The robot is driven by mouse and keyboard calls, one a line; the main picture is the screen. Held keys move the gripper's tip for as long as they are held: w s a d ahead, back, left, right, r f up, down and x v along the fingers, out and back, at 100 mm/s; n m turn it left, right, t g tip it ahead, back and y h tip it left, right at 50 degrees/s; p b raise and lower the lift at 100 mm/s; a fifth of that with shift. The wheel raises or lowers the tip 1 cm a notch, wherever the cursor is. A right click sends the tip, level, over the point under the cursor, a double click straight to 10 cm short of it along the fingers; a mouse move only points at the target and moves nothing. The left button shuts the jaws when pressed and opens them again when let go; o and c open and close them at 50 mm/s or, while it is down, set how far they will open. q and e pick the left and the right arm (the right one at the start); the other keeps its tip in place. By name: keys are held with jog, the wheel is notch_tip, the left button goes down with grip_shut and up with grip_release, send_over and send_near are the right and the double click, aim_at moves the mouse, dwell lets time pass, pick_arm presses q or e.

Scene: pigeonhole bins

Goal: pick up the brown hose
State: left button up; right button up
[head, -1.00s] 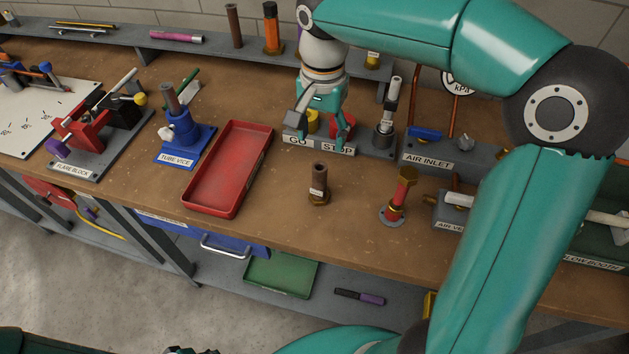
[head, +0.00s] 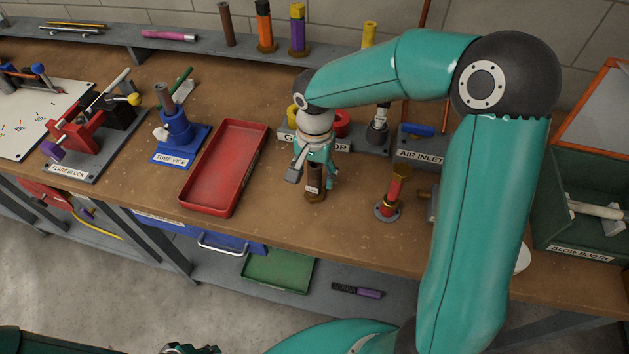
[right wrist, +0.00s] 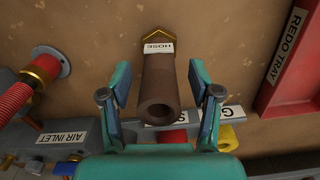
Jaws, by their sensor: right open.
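The brown hose (head: 316,181) stands upright on the bench with a brass fitting at its foot. In the right wrist view the hose (right wrist: 159,85) has a white HOSE label and its open end faces me. My right gripper (head: 313,173) is over the hose from above. Its open fingers (right wrist: 160,80) are on either side of the hose, with gaps showing. In the head view the gripper hides the hose's upper part. Part of my left gripper (head: 190,349) shows at the bottom edge; its fingers are cut off.
A red tray (head: 224,168) lies left of the hose. A red hose on a round flange (head: 389,194) stands to its right. The GO/STOP block with a red button (head: 341,122) is behind it. The tube vice (head: 178,132) is farther left. Bare bench lies in front.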

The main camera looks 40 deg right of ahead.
jog(key=shift+f, duration=0.1)
jog(key=shift+c, duration=0.3)
grip_shut()
